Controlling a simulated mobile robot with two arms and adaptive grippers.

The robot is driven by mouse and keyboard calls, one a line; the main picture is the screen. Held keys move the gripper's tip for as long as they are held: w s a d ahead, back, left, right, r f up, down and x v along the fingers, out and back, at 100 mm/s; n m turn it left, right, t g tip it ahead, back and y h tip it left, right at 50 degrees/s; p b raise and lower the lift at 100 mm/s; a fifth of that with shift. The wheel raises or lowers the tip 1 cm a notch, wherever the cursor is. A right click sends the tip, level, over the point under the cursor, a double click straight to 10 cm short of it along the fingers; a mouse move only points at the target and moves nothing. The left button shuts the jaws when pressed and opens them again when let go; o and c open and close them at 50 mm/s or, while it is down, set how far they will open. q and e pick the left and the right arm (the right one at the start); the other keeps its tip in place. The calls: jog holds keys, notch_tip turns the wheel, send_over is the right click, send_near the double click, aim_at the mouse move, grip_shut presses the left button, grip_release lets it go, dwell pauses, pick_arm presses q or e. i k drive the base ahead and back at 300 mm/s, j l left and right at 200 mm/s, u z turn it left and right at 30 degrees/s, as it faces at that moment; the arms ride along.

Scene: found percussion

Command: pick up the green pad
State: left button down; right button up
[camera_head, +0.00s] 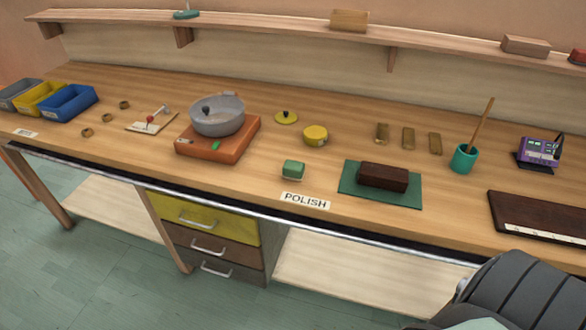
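A small green block-shaped pad (293,169), paler along its lower edge, lies on the workbench just behind the white POLISH label (305,201). Nothing touches it from above. A flat, darker green mat (408,201) lies to its right, with a dark brown block (383,177) resting on it. Neither of my grippers shows in the head view. Only a grey and black part of mine shows at the lower right corner.
A metal bowl (217,125) sits on an orange-red base to the left of the pad. A yellow tin (315,135) stands behind it. A teal cup (464,158) and dark board (540,210) are at right. Bare wood surrounds the pad.

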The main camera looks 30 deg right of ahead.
aim_at(292, 170)
jog(key=z, duration=1.2)
